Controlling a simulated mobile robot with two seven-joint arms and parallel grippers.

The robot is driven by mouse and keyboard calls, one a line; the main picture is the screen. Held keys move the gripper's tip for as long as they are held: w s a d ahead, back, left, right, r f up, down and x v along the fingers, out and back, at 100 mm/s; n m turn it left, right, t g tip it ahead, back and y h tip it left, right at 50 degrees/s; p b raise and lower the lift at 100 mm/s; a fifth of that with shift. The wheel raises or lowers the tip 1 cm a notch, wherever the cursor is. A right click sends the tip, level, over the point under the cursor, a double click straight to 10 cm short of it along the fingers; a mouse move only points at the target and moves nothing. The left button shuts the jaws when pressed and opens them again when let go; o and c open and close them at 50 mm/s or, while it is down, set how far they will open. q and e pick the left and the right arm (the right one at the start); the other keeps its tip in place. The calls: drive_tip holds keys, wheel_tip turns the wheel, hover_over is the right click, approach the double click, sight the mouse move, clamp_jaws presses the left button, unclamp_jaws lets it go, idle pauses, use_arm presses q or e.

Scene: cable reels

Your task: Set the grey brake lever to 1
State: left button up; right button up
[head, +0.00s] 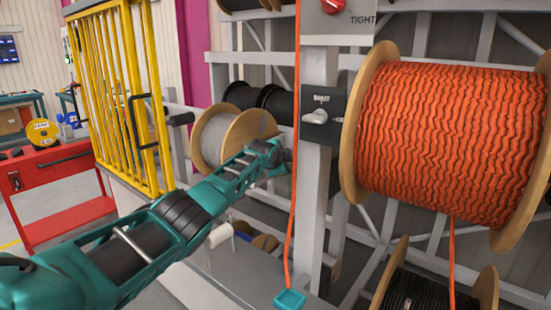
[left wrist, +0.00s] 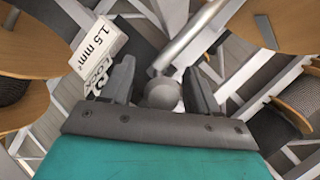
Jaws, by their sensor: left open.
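In the left wrist view a grey lever, a metal rod (left wrist: 190,40) with a round ball end (left wrist: 162,92), comes down between the fingers of my left gripper (left wrist: 160,80). The fingers are open, one on each side of the ball; I cannot tell whether either touches it. In the head view my left gripper (head: 281,158) is beside the grey post (head: 313,190), and this lever cannot be made out there. A white label with "1.5 mm²" (left wrist: 98,45) and partly hidden lettering lie left of the fingers. My right gripper is not in view.
A dark plate marked "SHUT" with a light grey handle (head: 315,117) is on the post above my gripper. A large orange cable reel (head: 445,140) is right of it, a grey cable reel (head: 215,138) left. A yellow barrier (head: 112,90) stands near my arm.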

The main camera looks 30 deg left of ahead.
use_arm(q)
drive_tip(key=shift+p+v, duration=0.85)
drive_tip(key=shift+v, duration=0.45)
drive_tip(key=v, duration=1)
drive_tip(key=shift+p, duration=0.3)
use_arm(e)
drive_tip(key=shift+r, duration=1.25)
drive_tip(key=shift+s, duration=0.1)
